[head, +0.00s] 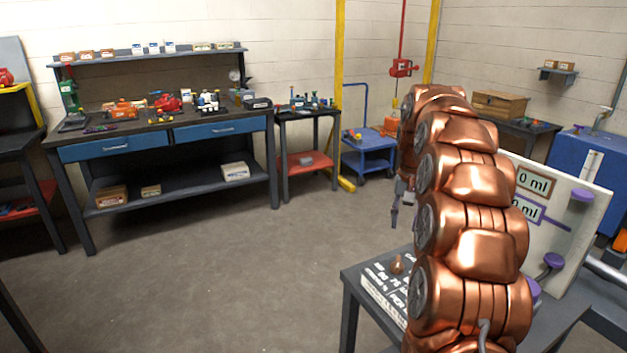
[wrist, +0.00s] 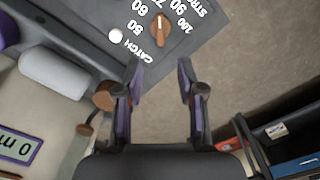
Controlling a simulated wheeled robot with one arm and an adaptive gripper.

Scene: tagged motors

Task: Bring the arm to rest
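My copper arm reaches up and away from the lower right of the head view. My gripper (head: 397,206) hangs at its far end, pointing down, left of the arm and above the small table. In the wrist view my gripper (wrist: 160,68) has its two dark fingers well apart with nothing between them. A copper dial knob (wrist: 160,29) with numbers around it lies beyond the fingertips, apart from them. The knob also shows in the head view (head: 397,264). The arm hides part of the table and panel.
A pale panel (head: 576,185) with "ml" displays and purple knobs stands right of my arm. A workbench (head: 150,130) with blue drawers, a side table (head: 307,112) and a blue cart (head: 368,155) stand along the wall. The floor in the middle (head: 250,260) is clear.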

